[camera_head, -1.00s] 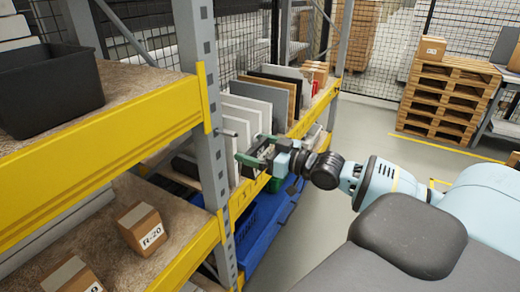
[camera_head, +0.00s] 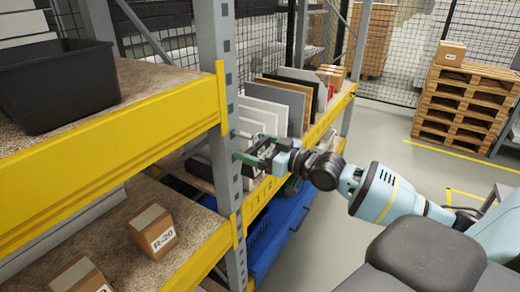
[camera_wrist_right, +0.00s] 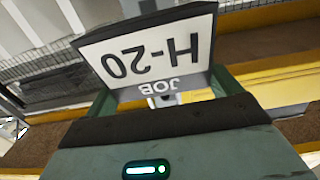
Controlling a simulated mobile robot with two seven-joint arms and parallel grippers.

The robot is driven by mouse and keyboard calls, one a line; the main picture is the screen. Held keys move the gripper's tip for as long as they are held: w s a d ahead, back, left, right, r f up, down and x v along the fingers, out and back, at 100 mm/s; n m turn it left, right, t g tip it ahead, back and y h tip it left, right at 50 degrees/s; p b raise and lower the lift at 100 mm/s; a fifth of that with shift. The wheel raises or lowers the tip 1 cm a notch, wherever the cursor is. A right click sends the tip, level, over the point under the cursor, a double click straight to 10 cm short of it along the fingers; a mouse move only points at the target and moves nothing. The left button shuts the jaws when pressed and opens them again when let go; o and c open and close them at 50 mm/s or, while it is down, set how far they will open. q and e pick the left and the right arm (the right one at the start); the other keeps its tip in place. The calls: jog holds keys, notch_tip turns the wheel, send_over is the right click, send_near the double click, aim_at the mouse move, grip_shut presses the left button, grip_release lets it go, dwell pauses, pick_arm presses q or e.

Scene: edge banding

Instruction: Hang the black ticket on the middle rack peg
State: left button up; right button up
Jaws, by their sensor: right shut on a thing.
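My right gripper (camera_head: 254,149) is shut on the black ticket and holds it beside the grey rack upright (camera_head: 222,110). In the right wrist view the ticket (camera_wrist_right: 155,50) has a dark border and a white label reading "H-20" and "JOB", upside down. It sits between the green fingers. A small grey peg (camera_head: 240,134) seems to stick out from the upright near the fingertips. I cannot tell whether the ticket touches it or which peg it is. The other pegs are not clear. My left gripper is not in view.
Yellow shelf beams (camera_head: 120,150) run along the rack. A black bin (camera_head: 55,85) and a box marked R-20 (camera_head: 153,232) sit on the left shelves. Upright panels (camera_head: 275,105) stand behind the gripper. A blue bin (camera_head: 280,235) is below. Open floor lies to the right.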

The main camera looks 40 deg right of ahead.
aim_at(233, 143)
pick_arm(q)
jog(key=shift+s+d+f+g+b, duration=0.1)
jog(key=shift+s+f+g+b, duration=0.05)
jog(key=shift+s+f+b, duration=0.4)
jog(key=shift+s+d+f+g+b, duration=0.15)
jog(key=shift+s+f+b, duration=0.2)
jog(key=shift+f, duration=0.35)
pick_arm(e)
jog(key=shift+w+a+f, duration=0.2)
jog(key=shift+w+a, duration=0.05)
jog(key=shift+w, duration=0.4)
jog(key=shift+w+a+f, duration=0.2)
jog(key=shift+w+a, duration=0.1)
jog(key=shift+w, duration=0.4)
jog(key=shift+w+a+f, duration=0.2)
jog(key=shift+w+a, duration=0.05)
jog(key=shift+w, duration=0.4)
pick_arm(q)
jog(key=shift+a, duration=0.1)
pick_arm(e)
jog(key=o, duration=0.7)
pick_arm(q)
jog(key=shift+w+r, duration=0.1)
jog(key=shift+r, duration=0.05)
pick_arm(e)
jog(key=shift+v, duration=3.9)
